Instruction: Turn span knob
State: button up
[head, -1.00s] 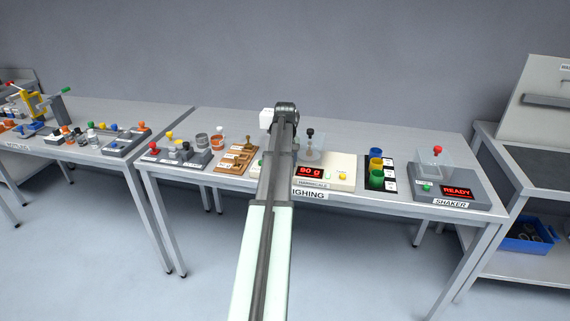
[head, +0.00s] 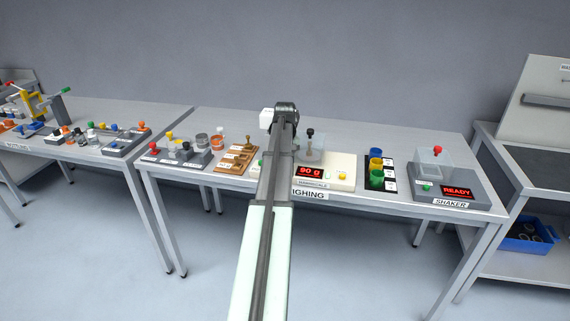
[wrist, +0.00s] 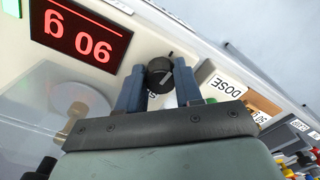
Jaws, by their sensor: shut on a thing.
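The knob's label is mostly hidden by the gripper; only a letter or so shows. In the head view my own arm hides the gripper and the knob. The display reads 90 g, upside down in the wrist view.
A DOSE label (wrist: 226,87) lies close to the right finger.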

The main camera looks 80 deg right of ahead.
jog(key=shift+w+m, duration=0.1)
jog(key=shift+m, duration=2.3)
jog(key=o, duration=1)
jog(key=shift+o, duration=0.2)
jog(key=shift+r, duration=0.1)
notch_tip(320, 180, up, 14)
jog(key=shift+f, duration=0.2)
